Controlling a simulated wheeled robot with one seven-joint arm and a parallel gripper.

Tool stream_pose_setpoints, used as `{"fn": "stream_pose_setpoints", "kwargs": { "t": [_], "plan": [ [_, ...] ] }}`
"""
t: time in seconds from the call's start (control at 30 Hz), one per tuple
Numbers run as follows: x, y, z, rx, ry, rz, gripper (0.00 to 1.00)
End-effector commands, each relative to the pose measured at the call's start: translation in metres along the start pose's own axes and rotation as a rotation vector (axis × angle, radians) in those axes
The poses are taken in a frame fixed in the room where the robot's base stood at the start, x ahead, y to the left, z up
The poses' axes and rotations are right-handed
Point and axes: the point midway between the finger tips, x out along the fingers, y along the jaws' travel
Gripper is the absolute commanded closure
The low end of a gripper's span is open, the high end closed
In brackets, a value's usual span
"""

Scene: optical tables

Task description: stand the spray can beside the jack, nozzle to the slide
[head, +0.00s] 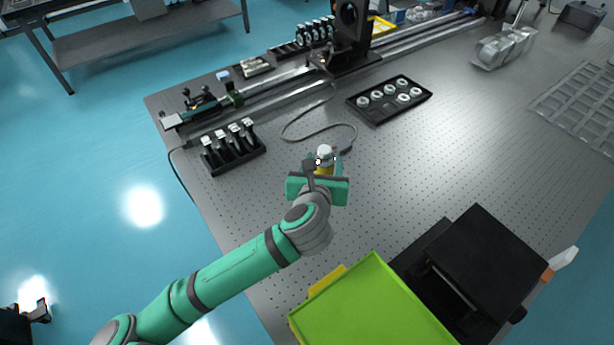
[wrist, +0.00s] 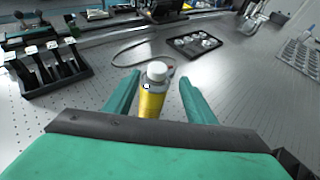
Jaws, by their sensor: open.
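The spray can (wrist: 152,101) is yellow with a white top and stands upright on the perforated table. In the head view the can (head: 325,153) shows just beyond my gripper, its lower part hidden. My gripper (wrist: 157,88) is open, with one green finger on each side of the can; whether they touch it I cannot tell. In the head view my gripper (head: 324,164) is over the left-middle part of the table. The slide looks like the long rail assembly (head: 285,82) along the table's far left side. I cannot make out the jack for certain.
A black rack of several posts (head: 233,147) stands left of the can. A black tray of round parts (head: 390,99) lies beyond it, with a loose cable (head: 320,124) between. A green tray (head: 365,310) and black box (head: 480,265) are at the near right. The right-middle table is clear.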

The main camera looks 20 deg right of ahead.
Motion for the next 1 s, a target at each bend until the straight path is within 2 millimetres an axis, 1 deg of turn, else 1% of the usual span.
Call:
{"fn": "stream_pose_setpoints", "kwargs": {
  "t": [0.13, 0.3, 0.4, 0.57, 0.67, 0.83, 1.0],
  "plan": [
    [0.012, -0.001, -0.004, 0.033, 0.007, -0.001, 0.5],
    [0.038, -0.001, -0.004, 0.032, 0.007, -0.001, 0.5],
    [0.049, -0.001, -0.004, 0.031, 0.007, -0.002, 0.5],
    [0.058, -0.001, -0.004, 0.032, 0.006, -0.002, 0.5],
    [0.068, -0.001, -0.004, 0.031, 0.007, -0.002, 0.5],
    [0.093, -0.001, -0.005, 0.03, 0.008, -0.001, 0.5],
    [0.107, -0.001, -0.004, 0.032, 0.006, -0.001, 0.5]
  ]
}}
